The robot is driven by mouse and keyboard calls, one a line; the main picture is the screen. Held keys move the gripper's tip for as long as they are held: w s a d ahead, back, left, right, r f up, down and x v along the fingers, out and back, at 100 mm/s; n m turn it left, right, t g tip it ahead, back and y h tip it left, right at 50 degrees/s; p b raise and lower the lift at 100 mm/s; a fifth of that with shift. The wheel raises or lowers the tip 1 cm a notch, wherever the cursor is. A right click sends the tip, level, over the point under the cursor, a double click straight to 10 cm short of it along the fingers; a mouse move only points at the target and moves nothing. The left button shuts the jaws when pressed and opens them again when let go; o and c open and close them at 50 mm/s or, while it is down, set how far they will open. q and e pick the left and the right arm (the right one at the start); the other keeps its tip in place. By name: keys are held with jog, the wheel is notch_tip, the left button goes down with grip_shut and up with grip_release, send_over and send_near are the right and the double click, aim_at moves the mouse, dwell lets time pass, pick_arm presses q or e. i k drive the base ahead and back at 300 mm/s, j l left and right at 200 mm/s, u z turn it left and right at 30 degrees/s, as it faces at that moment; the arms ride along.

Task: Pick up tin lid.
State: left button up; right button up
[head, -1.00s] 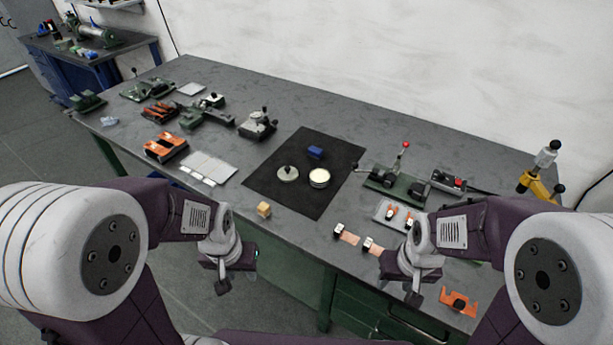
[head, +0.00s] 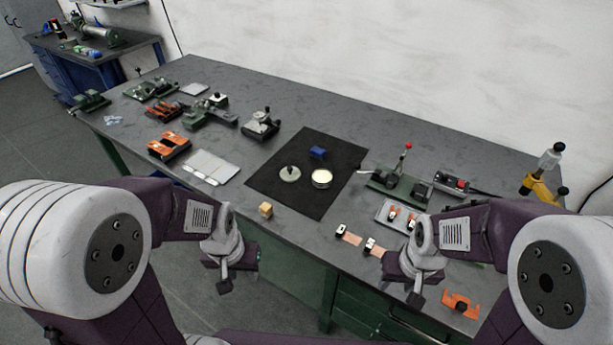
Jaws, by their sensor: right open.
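The tin lid (head: 290,174), a grey round disc with a dark knob on top, lies on the black mat (head: 273,187). Just right of it on the mat stands a round tin (head: 321,179) with a pale top surface. My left gripper (head: 225,286) hangs in front of the table's front edge, low and left of the lid, pointing down; its jaws are too small to read. My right gripper (head: 416,299) is open and hangs near the front edge, to the right and well apart from the lid.
A blue block (head: 317,152) lies on the mat behind the lid. A small wooden block (head: 266,210) sits at the front edge. Copper strips (head: 350,238) lie right of the mat, near a green lever device (head: 400,183). Orange and green tools (head: 168,146) stand left.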

aim_at(290, 174)
jog(key=i+j+z, duration=0.2)
jog(key=j+z, duration=0.15)
jog(key=i+j+z, duration=0.15)
jog(key=j+z, duration=0.2)
jog(key=j, duration=0.2)
jog(key=i+j+z, duration=0.1)
jog(key=j+z, duration=0.3)
jog(key=j, duration=0.15)
jog(key=j+z, duration=0.35)
jog(key=j, duration=0.15)
